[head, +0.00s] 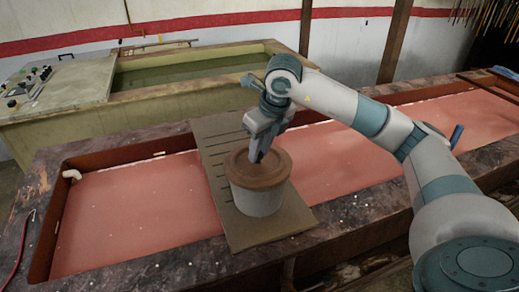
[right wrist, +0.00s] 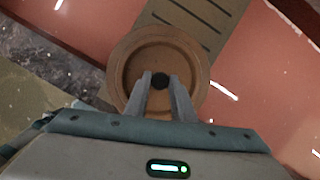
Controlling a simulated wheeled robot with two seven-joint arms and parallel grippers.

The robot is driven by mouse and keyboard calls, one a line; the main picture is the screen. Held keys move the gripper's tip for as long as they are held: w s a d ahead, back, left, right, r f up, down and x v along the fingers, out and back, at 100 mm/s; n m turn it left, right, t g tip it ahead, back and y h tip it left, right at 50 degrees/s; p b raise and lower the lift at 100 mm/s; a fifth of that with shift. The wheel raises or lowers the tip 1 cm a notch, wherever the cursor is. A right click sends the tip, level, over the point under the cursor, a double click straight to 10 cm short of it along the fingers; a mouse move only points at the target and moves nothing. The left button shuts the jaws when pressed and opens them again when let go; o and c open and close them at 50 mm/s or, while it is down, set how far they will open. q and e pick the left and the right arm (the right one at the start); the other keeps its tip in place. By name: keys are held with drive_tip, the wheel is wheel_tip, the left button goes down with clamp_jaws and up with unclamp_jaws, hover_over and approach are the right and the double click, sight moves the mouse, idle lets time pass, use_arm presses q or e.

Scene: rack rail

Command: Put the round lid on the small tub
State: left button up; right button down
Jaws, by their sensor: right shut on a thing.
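The round brown lid (head: 240,172) is at the top of the small pale grey tub (head: 256,201) in the head view. The lid looks level and centred over the tub; I cannot tell whether it rests fully on the rim. My right gripper (head: 255,158) points down from above and is shut on the lid's knob. In the right wrist view, the fingers (right wrist: 160,84) close around the dark knob (right wrist: 160,80) at the middle of the lid (right wrist: 140,52). The lid hides the tub's opening there. My left gripper is not in view.
The tub stands on a brown slotted board (head: 243,234) laid across a long trough with a reddish floor (head: 130,217). A white pipe elbow (head: 72,175) sits at the trough's left end. A second basin (head: 190,66) lies behind.

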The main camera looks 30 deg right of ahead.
drive_tip(key=shift+f+b, duration=0.2)
drive_tip(key=shift+b, duration=0.1)
idle(0.6)
drive_tip(key=c, duration=0.9)
unclamp_jaws()
drive_tip(key=shift+r+p, duration=1.7)
drive_tip(key=shift+r, duration=1.8)
drive_tip(key=shift+s+f, duration=0.1)
